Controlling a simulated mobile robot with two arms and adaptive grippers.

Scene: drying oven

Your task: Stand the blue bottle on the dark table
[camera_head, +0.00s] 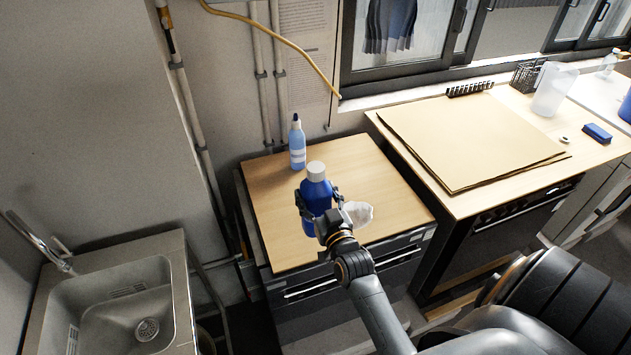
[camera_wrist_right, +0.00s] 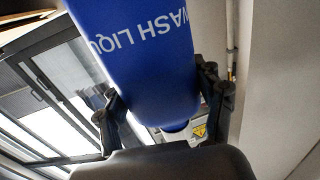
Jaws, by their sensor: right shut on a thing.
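The blue bottle (camera_head: 316,192) has a white cap and stands upright in my right gripper (camera_head: 319,201). In the right wrist view the blue bottle (camera_wrist_right: 140,55) shows part of its white lettering, between the two fingers of the right gripper (camera_wrist_right: 160,95). The fingers are shut on its body. In the head view it overlaps the light wooden top (camera_head: 370,170) of a dark-fronted cabinet; I cannot tell whether its base touches that top. No table with a dark top is clear in view. My left gripper is out of view.
A light-blue squeeze bottle (camera_head: 297,147) stands at the back of the cabinet top. A whitish crumpled thing (camera_head: 357,214) lies near the gripper. A sink (camera_head: 120,300) is at the left. A bench with a brown sheet (camera_head: 470,140) is at the right.

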